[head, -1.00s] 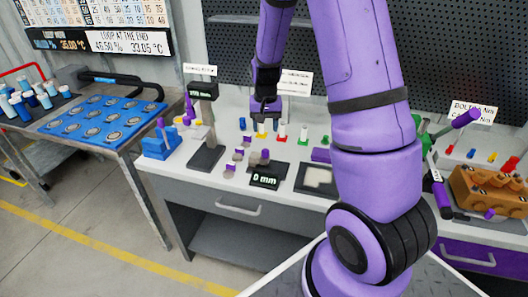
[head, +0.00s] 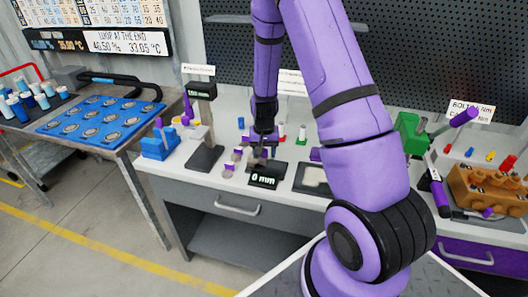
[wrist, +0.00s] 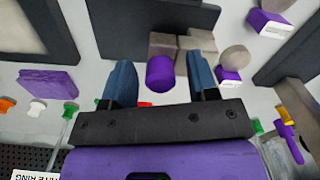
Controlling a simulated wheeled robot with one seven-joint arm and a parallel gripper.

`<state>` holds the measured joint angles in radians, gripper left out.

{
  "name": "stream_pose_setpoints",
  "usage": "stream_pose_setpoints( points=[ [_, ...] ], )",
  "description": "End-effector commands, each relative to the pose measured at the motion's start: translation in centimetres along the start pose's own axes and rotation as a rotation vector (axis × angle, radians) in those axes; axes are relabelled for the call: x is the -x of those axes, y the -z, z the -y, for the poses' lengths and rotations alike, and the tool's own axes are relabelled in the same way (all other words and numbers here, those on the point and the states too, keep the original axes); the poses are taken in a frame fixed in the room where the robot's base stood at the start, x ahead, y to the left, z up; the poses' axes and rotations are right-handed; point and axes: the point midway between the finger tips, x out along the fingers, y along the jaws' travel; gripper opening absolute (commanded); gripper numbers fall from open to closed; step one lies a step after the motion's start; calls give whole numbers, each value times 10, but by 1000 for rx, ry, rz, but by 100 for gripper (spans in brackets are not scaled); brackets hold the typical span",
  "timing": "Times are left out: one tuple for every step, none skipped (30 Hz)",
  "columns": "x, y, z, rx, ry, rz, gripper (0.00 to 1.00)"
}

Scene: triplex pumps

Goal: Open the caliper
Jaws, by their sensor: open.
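The caliper (head: 263,181) lies on the grey bench, with a small black display reading 0 mm. In the wrist view its dark base (wrist: 140,22) is at the top, next to grey jaw blocks (wrist: 201,42) that sit close together. A purple cylindrical knob (wrist: 160,74) stands in front of the blocks. My gripper (head: 262,150) is above the caliper, pointing down. In the wrist view my gripper (wrist: 160,64) is open, with one blue finger on each side of the knob. I cannot tell whether either finger touches it. My gripper hides part of the caliper in the head view.
A black stand with a display (head: 203,90) is left of the caliper. A dark frame with a pale plate (head: 312,178) is to its right. Small purple-and-grey parts (head: 228,168) lie close on the left. Small coloured parts stand behind. A green device (head: 410,130) is farther right.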

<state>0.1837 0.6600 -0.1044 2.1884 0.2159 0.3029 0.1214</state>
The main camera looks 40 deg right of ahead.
Motion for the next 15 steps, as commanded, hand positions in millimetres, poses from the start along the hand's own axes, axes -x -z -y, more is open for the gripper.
stream_pose_setpoints(
  points=[
    [0, 0, 0, 0, 0, 0, 54],
    [0, 0, 0, 0, 0, 0, 54],
    [0, 0, 0, 0, 0, 0, 54],
    [0, 0, 0, 0, 0, 0, 54],
    [0, 0, 0, 0, 0, 0, 54],
    [0, 0, 0, 0, 0, 0, 54],
    [0, 0, 0, 0, 0, 0, 49],
    [0, 0, 0, 0, 0, 0, 42],
    [0, 0, 0, 0, 0, 0, 33],
    [0, 0, 0, 0, 0, 0, 26],
    [0, 0, 0, 0, 0, 0, 19],
    [0, 0, 0, 0, 0, 0, 10],
    [0, 0, 0, 0, 0, 0, 3],
    [0, 0, 0, 0, 0, 0, 0],
    [0, 0, 0, 0, 0, 0, 0]
  ],
)
